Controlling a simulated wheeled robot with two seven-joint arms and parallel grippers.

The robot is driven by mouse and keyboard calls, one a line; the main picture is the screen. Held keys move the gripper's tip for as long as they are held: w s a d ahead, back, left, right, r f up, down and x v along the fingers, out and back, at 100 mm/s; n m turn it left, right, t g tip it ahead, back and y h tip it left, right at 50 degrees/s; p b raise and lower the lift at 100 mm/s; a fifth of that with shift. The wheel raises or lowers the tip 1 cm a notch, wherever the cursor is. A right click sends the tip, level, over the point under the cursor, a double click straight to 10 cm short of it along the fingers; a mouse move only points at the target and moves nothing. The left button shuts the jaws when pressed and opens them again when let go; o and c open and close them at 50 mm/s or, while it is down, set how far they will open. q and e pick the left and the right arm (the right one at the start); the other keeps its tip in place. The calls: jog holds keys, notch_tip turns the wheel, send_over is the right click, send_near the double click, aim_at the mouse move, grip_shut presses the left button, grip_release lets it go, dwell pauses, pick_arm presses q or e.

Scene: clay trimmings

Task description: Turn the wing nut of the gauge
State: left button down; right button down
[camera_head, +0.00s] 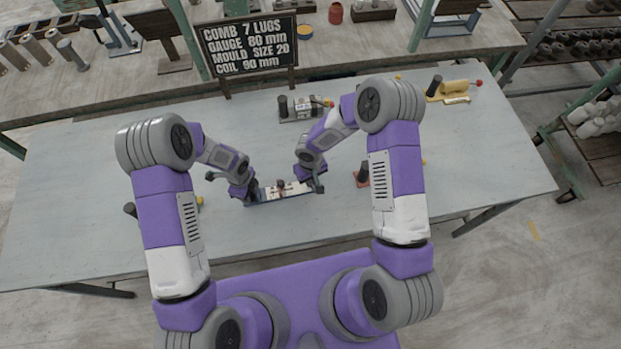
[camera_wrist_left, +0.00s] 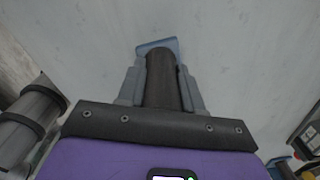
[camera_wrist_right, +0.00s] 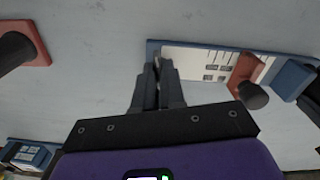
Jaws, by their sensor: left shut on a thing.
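The gauge lies on the table in front of me. It is a long blue bar with a white marked face (camera_head: 295,189), also in the right wrist view (camera_wrist_right: 200,62). A red slider with a dark knob (camera_wrist_right: 250,95) sits on it. My left gripper (camera_head: 250,194) is at the gauge's left end. In the left wrist view it is shut on a dark upright handle (camera_wrist_left: 162,80) with a blue foot. My right gripper (camera_head: 317,184) is at the gauge's right end. Its fingers (camera_wrist_right: 157,72) are close together over that end, and I cannot tell whether they grip anything. I cannot make out the wing nut.
A red base with a dark post (camera_head: 363,174) stands right of the gauge. A grey device with a dark post (camera_head: 300,108) is behind it, and a yellow tool (camera_head: 453,89) is at the back right. A sign (camera_head: 250,47) stands at the back. The table's left part is mostly clear.

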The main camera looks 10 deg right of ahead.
dwell(0.4)
jog(key=n, duration=0.6)
jog(key=shift+n, duration=0.3)
jog(key=n, duration=0.6)
jog(key=shift+w+d, duration=0.1)
jog(key=n, duration=0.4)
jog(key=shift+n, duration=0.4)
jog(key=n, duration=0.4)
jog(key=shift+w, duration=0.1)
jog(key=shift+n, duration=0.4)
jog(key=c, duration=1.2)
grip_release()
